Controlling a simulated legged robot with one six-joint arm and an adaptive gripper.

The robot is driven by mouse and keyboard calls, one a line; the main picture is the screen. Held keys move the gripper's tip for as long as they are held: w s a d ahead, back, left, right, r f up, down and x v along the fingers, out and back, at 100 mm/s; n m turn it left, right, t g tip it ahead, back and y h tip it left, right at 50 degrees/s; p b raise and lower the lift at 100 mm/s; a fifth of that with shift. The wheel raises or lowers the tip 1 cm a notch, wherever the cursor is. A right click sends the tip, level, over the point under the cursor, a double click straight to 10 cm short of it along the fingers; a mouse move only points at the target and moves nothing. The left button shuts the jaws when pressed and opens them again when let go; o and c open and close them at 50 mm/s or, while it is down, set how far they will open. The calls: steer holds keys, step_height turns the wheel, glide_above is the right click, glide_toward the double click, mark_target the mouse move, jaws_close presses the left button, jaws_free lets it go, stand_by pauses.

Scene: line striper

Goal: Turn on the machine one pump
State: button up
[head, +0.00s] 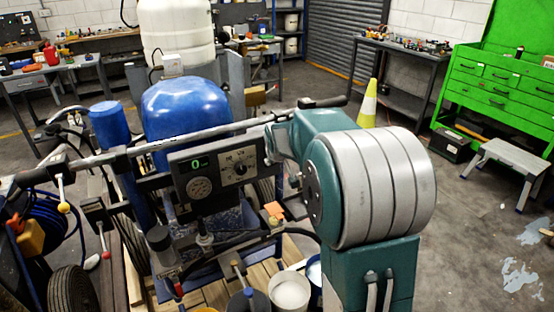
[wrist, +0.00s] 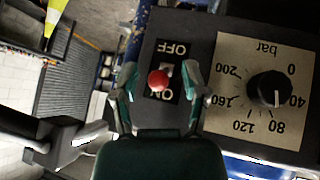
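The line striper's control panel (head: 215,172) stands in the middle of the head view, with a green "0" display (head: 196,163) and a pressure dial (head: 240,168). In the wrist view, a red-knobbed switch (wrist: 158,80) sits on a black plate marked OFF and ON, both upside down. The knob shows between the two words, close to ON; I cannot tell its set position. The pressure dial knob (wrist: 268,90) is to its right. My gripper (wrist: 160,69) is open, its fingers apart on either side of the red knob. In the head view my arm hides the switch.
A handlebar (head: 180,138) runs across the machine above the panel. A blue rounded tank or cover (head: 185,105) is behind it, and white-filled buckets (head: 290,292) are below. A traffic cone (head: 369,105), step stool (head: 507,160) and green tool cabinet (head: 497,90) stand right. Floor at right is open.

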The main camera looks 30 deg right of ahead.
steer(key=v, duration=1.2)
stand_by(0.3)
steer(key=s+a+f+y, duration=0.1)
steer(key=s+a, duration=0.3)
steer(key=s, duration=0.5)
steer(key=s+a+f+g+y, duration=0.1)
steer(key=s+a+f, duration=0.1)
steer(key=s+a, duration=0.3)
steer(key=s+a+f+g+y, duration=0.1)
steer(key=s+a, duration=0.4)
steer(key=s, duration=0.7)
steer(key=shift+s+f, duration=0.4)
steer(key=shift+f, duration=0.2)
